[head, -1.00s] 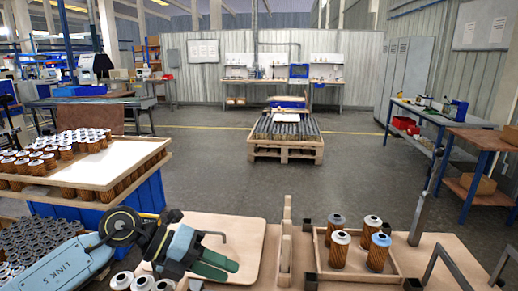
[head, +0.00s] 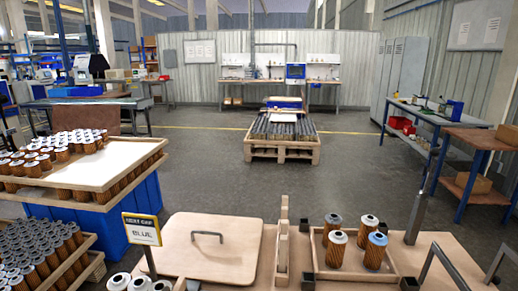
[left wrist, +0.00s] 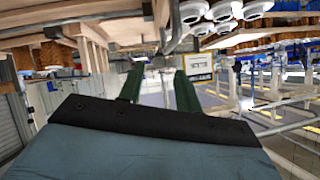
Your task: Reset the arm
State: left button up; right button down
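My left arm is out of the head view. In the left wrist view my left gripper (left wrist: 158,88) shows two green fingers spread apart with nothing between them. My right gripper is in neither view. In the head view several filter cartridges stand upright in a shallow wooden tray (head: 318,258). One has a blue cap (head: 376,246); the others, such as the grey-capped cartridge (head: 336,248), have pale caps. A square wooden lid (head: 210,250) with a grey bar handle lies left of the tray. A sign (head: 142,230) reading BLUE stands at its left.
A crate stack of cartridges with a white sheet (head: 103,163) stands at the left over a blue bin. More cartridges (head: 40,245) sit below it. A pallet of dark rods (head: 282,130) stands on open floor ahead. A brown side table (head: 485,137) is at the right.

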pick_arm(q)
jog(key=s+f+n+g+h, duration=0.1)
jog(key=s+f+g, duration=0.3)
jog(key=s, duration=0.4)
jog(key=s+f+n+g, duration=0.1)
jog(key=s+f+g, duration=0.35)
jog(key=s, duration=0.45)
notch_tip(320, 180, down, 25)
jog(key=s+g, duration=0.2)
jog(key=s+a+f, duration=0.3)
jog(key=s+f, duration=1.2)
jog(key=s, duration=0.1)
jog(key=shift+s+m+g, duration=0.2)
jog(key=shift+m+g, duration=0.15)
jog(key=shift+m, duration=0.05)
jog(key=shift+a, duration=0.1)
